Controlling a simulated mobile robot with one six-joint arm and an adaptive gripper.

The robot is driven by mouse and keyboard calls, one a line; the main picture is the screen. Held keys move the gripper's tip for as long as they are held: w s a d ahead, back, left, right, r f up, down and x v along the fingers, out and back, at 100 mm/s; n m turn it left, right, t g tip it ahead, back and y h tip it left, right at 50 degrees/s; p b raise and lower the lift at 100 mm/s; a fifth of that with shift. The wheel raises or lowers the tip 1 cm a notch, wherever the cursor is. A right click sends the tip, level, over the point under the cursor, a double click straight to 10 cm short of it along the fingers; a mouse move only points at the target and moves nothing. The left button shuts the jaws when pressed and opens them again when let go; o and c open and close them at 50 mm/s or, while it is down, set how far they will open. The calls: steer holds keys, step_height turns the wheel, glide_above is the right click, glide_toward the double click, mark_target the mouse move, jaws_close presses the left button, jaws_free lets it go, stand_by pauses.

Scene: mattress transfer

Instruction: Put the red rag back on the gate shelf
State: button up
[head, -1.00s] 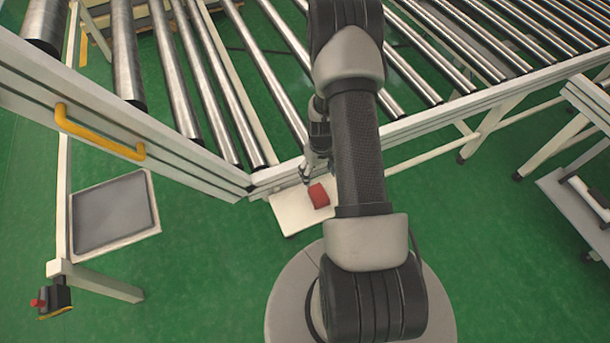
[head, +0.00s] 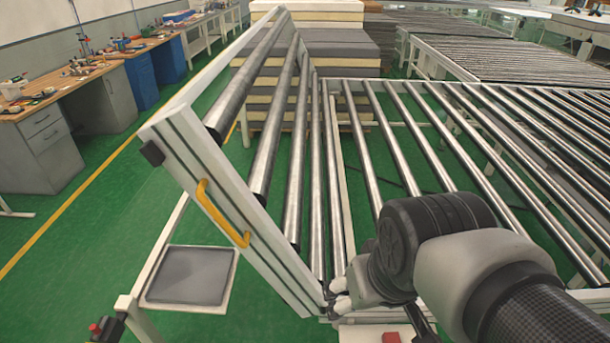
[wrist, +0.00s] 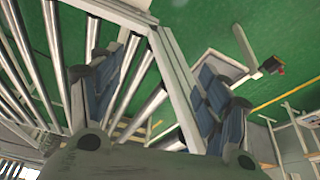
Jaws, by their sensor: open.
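The red rag (head: 391,338) shows at the bottom edge of the head view, mostly cut off, on a small white shelf (head: 362,333) beside the gate's corner. The gate (head: 215,185) is a white frame with metal rollers and a yellow handle (head: 222,214). A grey tray-like shelf (head: 190,276) is at the gate's lower left, looking empty. My arm hides most of my gripper in the head view. The rag is not seen there.
Roller conveyor (head: 400,150) fills the right side, close to my arm. Stacked mattresses (head: 330,50) stand at the back. Workbenches (head: 50,110) line the left. A post with a red-topped device (head: 105,328) is at lower left. Green floor is clear between benches and gate.

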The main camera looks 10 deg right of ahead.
steer(key=s, duration=0.1)
steer(key=s+a, duration=0.1)
steer(key=s, duration=0.2)
steer(key=shift+a+r, duration=0.2)
steer(key=shift+r, duration=0.15)
steer(key=shift+w, duration=0.1)
step_height(320, 180, down, 4)
steer(key=b, duration=0.3)
steer(key=shift+r+b, duration=0.25)
steer(key=shift+b, duration=0.05)
